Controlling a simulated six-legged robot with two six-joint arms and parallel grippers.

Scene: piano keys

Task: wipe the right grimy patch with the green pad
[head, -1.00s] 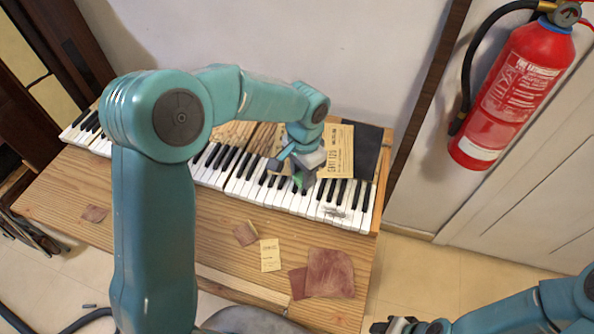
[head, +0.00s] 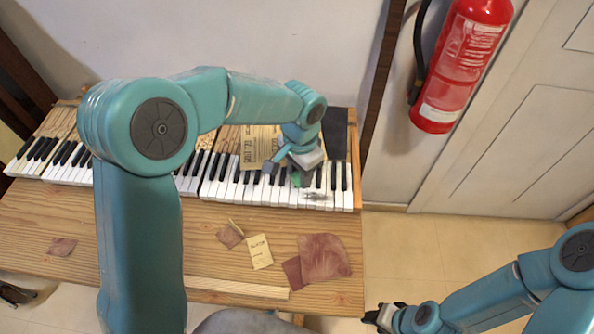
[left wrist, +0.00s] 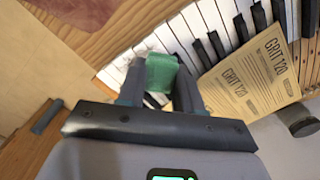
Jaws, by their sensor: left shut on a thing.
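My left gripper (head: 289,171) is shut on the green pad (head: 297,179), which hangs below its fingers over the right part of the keyboard. In the left wrist view the pad (left wrist: 161,73) sits between the two fingers of the gripper (left wrist: 161,62). The right grimy patch (head: 318,196) is a dark grey smudge on the white keys, just right of and nearer to me than the pad. I cannot tell whether the pad touches the keys. My right gripper (head: 384,318) is at the bottom edge, away from the keyboard; its jaws are unclear.
The piano keys (head: 190,186) run along the back of a wooden bench (head: 150,232). A GRIT 120 paper (head: 258,146) lies behind the gripper. Sandpaper pieces (head: 323,257) and a small card (head: 260,251) lie in front. A fire extinguisher (head: 460,65) hangs at the right.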

